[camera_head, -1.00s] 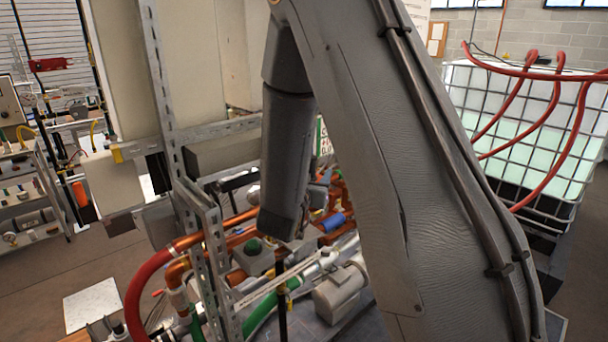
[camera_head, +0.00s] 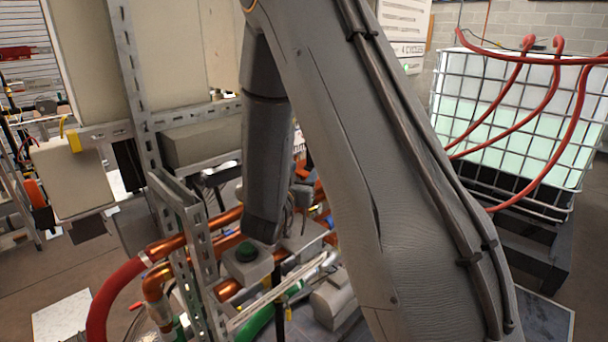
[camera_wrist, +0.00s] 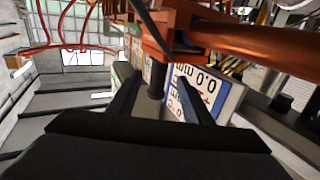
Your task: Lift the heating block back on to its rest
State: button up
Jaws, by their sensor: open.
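I cannot tell for certain which part is the heating block. A plain grey-beige block (camera_head: 200,145) lies along the slotted metal frame (camera_head: 205,265), left of my arm in the head view. My arm fills the middle of that view and hides much of the pipework; my fingertips cannot be made out there. In the wrist view my gripper (camera_wrist: 160,92) is open, its two dark fingers apart. A dark rod (camera_wrist: 156,75) shows between them; I cannot tell whether it is within reach. An orange copper-coloured part (camera_wrist: 160,35) is beyond the fingertips.
Copper pipes (camera_head: 167,245) and a red hose (camera_head: 103,300) run beside the frame. A grey box with a green button (camera_head: 247,262) stands close below my arm. A caged white tank (camera_head: 520,120) with red hoses is at right. A lettered sign (camera_wrist: 188,90) is beyond the fingers.

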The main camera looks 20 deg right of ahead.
aim_at(310, 160)
jog(key=shift+r+p+x, duration=0.15)
jog(key=shift+p+x, duration=0.75)
jog(key=shift+x, duration=1.05)
jog(key=shift+r+p+x, duration=0.15)
jog(key=shift+p+x, duration=0.7)
jog(key=shift+x, duration=1.05)
jog(key=shift+s+d, duration=0.1)
jog(key=shift+c, duration=0.4)
grip_shut()
